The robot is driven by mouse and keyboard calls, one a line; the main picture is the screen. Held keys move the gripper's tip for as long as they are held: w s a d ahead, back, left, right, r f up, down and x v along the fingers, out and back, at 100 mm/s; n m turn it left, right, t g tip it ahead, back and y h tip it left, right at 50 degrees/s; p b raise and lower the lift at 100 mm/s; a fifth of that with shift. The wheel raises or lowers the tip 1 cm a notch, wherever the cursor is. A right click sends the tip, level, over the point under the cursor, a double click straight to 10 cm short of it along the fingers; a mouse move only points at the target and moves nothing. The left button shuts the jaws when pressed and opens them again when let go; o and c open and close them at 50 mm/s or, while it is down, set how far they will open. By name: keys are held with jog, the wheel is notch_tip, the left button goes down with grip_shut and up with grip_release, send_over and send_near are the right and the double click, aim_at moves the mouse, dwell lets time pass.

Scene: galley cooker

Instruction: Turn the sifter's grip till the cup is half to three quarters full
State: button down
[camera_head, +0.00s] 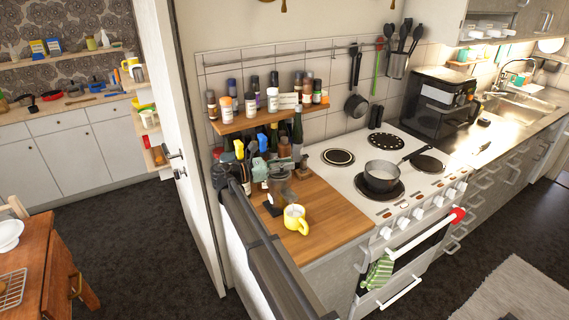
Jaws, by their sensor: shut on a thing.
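A yellow cup (295,218) stands upright on the wooden worktop (325,211), near its front left part. Its inside looks pale, but I cannot tell how full it is. A grey, round sifter (279,184) shows just behind and above the cup, with a small dark piece below it at the left. My dark arm rises from the bottom and bends at the left of the worktop. My gripper (262,178) is small beside the sifter and is shut on its grip. The fingers and the grip are partly hidden and hard to make out.
Bottles and jars crowd the worktop's back and the wooden shelf (265,119) above. The white cooker (345,183) with a saucepan (382,175) stands to the right. A white door (185,130) is at the left. The worktop right of the cup is clear.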

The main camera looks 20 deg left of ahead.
jog(key=shift+s+d+m+g+h+p, duration=0.1)
jog(key=shift+s+m+g+h+p, duration=0.1)
jog(key=shift+m+g+h, duration=0.6)
jog(key=shift+s+d+m+g+h+p, duration=0.15)
jog(key=shift+m+g+h, duration=0.35)
jog(key=shift+g, duration=0.6)
jog(key=c, duration=1)
grip_release()
jog(key=shift+a, duration=0.1)
jog(key=shift+v, duration=3.65)
jog(key=shift+r, duration=0.1)
